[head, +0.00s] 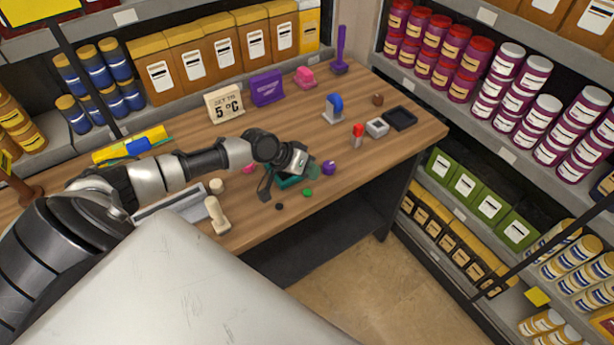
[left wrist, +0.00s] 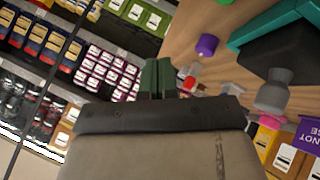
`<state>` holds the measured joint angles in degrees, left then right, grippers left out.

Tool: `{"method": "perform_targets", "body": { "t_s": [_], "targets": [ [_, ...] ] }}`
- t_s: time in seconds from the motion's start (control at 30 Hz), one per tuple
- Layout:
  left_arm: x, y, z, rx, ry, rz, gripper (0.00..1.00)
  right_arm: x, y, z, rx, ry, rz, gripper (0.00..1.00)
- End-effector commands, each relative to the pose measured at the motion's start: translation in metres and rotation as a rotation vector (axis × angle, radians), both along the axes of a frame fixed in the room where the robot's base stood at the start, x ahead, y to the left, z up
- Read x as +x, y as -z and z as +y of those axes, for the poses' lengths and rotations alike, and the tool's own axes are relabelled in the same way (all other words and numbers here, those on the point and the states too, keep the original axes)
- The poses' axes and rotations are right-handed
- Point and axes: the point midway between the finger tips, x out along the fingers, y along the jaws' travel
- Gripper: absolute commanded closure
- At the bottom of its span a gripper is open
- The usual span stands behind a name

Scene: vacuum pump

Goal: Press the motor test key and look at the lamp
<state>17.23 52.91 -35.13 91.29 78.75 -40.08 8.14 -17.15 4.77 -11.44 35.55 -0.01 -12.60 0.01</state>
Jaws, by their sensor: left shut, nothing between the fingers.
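A teal and dark vacuum pump (head: 288,183) stands on the wooden bench, partly hidden under my left gripper (head: 300,160) in the head view. In the left wrist view, the pump's teal part (left wrist: 270,24) is at the upper right, with a grey cylinder (left wrist: 271,96) beside it. My left gripper's fingers (left wrist: 157,76) are shut and empty, apart from the pump in that view. A purple knob (head: 329,168) and a green round piece (head: 308,192) are beside the pump. I cannot tell which part is the motor test key or the lamp. My right gripper is not in view.
A red-topped piece (head: 358,130), a white box (head: 376,127) and a black tray (head: 400,118) are at the bench's right. A "5 °C" sign (head: 224,104) and purple sign (head: 267,88) stand behind. A cream stamp-like piece (head: 217,216) is near the front edge. Stocked shelves surround the bench.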

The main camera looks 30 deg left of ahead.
Motion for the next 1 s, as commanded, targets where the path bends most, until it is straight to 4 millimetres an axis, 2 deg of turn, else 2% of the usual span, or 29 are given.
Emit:
{"method": "perform_targets", "body": {
  "t_s": [0.1, 0.2, 0.63, 0.83, 1.0],
  "targets": [
    [0.011, -0.008, 0.019, -0.012, -0.05, -0.01, 1.0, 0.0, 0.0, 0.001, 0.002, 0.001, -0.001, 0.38],
    [0.015, -0.011, 0.025, -0.02, -0.07, -0.012, 1.0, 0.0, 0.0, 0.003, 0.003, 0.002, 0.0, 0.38],
    [0.015, -0.009, 0.026, -0.022, -0.072, -0.013, 1.0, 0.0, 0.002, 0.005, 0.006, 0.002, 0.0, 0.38],
    [0.015, 0.004, 0.025, -0.022, -0.072, -0.013, 1.0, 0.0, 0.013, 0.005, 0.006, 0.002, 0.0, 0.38],
    [0.015, 0.025, 0.026, -0.023, -0.073, -0.013, 1.0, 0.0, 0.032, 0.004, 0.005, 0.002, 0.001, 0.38]
  ]
}}
